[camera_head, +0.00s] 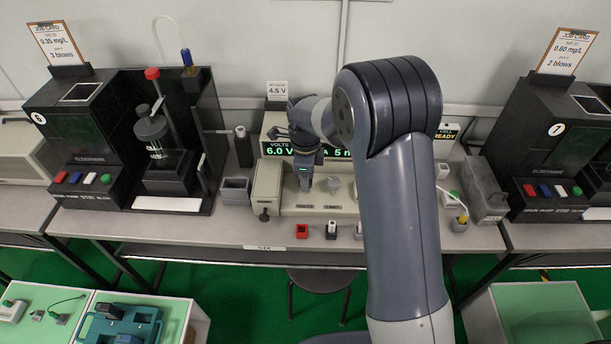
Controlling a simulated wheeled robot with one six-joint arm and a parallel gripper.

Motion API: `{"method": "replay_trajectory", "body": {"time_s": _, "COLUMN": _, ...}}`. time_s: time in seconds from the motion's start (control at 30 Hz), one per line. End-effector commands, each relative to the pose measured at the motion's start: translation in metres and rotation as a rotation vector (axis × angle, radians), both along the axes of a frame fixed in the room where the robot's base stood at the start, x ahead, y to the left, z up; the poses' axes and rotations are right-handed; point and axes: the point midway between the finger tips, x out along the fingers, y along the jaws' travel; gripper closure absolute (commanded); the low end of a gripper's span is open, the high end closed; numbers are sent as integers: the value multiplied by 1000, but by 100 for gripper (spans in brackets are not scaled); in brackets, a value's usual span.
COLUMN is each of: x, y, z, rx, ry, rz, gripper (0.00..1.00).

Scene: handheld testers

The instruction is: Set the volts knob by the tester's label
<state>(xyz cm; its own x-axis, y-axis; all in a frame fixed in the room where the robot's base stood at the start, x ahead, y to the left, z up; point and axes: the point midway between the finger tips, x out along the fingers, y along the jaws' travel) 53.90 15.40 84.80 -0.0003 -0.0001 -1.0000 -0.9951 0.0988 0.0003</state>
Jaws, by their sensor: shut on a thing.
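The tester (315,208) is a beige bench unit in the middle of the table. Its green display (279,150) reads 6.0 V under the word VOLTS; a second reading to the right is partly hidden by my arm. A white label (277,90) standing above the tester reads 4.5 V. My gripper (304,185) points down at the left part of the tester's front panel, below the volts reading. It is shut on what appears to be the volts knob, which the fingers hide. A second, grey knob (333,184) shows just right of my gripper.
Black machines numbered 6 (75,130) and 7 (548,140) stand at left and right, each with a job card on top. Small grey bins (235,190) and red, black and white sockets (302,231) sit near the tester. My arm covers the tester's right side.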

Motion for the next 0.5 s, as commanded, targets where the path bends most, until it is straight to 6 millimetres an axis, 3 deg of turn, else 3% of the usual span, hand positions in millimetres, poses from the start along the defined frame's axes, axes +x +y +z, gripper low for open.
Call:
{"method": "replay_trajectory", "body": {"time_s": 0.3, "x": 1, "y": 0, "z": 1, "rx": 1, "ry": -4, "rz": 0, "gripper": 89}}
{"method": "replay_trajectory", "body": {"time_s": 0.33, "x": 1, "y": 0, "z": 1, "rx": 1, "ry": -3, "rz": 0, "gripper": 65}}
{"method": "replay_trajectory", "body": {"time_s": 0.5, "x": 1, "y": 0, "z": 1, "rx": 1, "ry": -2, "rz": 1, "gripper": 51}}
